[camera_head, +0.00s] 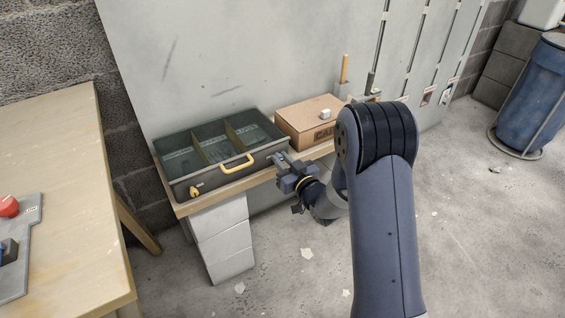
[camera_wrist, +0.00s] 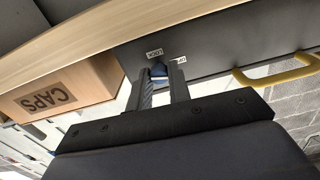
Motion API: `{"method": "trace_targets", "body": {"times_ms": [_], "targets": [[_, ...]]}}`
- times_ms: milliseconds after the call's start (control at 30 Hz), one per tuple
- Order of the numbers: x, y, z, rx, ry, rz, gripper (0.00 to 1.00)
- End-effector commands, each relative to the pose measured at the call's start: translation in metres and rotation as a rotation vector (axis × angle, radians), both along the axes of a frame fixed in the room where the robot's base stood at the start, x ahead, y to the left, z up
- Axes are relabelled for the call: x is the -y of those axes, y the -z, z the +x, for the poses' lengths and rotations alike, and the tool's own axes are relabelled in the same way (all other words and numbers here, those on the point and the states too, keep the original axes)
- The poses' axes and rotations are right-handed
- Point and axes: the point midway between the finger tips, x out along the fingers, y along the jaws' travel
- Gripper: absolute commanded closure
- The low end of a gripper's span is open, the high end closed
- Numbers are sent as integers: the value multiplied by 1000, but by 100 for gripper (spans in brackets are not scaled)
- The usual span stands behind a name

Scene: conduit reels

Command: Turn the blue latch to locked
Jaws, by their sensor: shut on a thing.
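The blue latch (camera_wrist: 158,70) shows in the wrist view on the dark front of the drawer box, between the fingertips of my gripper (camera_wrist: 160,80). My gripper is shut on it. Only a small part of the latch shows, so its exact angle is hard to tell. Two small white labels (camera_wrist: 154,53) sit on the front panel beside it. In the head view my gripper (camera_head: 280,160) meets the right end of the front of the grey box (camera_head: 177,184), and the latch is hidden there.
The box has open compartments, a yellow handle (camera_head: 237,168) and a yellow knob (camera_head: 195,190). A cardboard box (camera_head: 296,127) with a white block (camera_head: 326,114) stands to its right. A wooden table (camera_head: 70,190) with a red button (camera_head: 9,206) is at left.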

Motion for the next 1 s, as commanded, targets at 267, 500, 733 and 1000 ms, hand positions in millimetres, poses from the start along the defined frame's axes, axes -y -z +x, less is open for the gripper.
{"method": "trace_targets", "body": {"times_ms": [267, 500, 733, 1000], "targets": [[0, 0, 1, -143, 0, 216, 100], [1, 0, 1, -271, 0, 406, 100], [1, 0, 1, -394, 1, 587, 100], [1, 0, 1, -534, 0, 795, 100]]}}
